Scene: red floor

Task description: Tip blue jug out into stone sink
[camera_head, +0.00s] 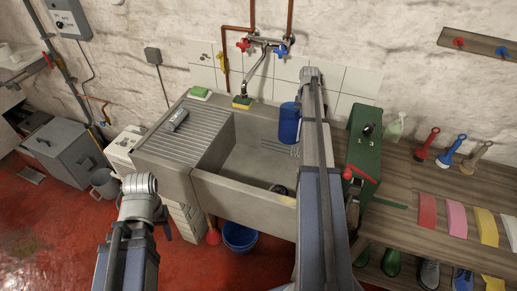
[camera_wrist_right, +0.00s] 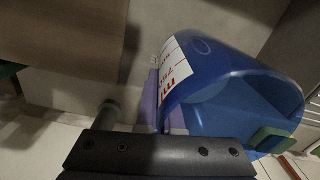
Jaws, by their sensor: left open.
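The blue jug (camera_head: 289,124) is at the right end of the stone sink (camera_head: 243,192), just left of my right arm. The right wrist view shows the jug (camera_wrist_right: 215,85) close up, with a white label with red marks and its wide mouth toward the right. I cannot tell whether the jug rests on anything. My left gripper (camera_head: 139,184) is open and apart from the jug, in front of the sink's left end.
A tap (camera_head: 262,62) reaches over the sink from the tiled wall. A sponge (camera_head: 242,102) sits on the back ledge; a grey item (camera_head: 178,120) lies on the drainboard. A green box (camera_head: 363,150) stands right of my right arm. A blue bucket (camera_head: 240,236) is below.

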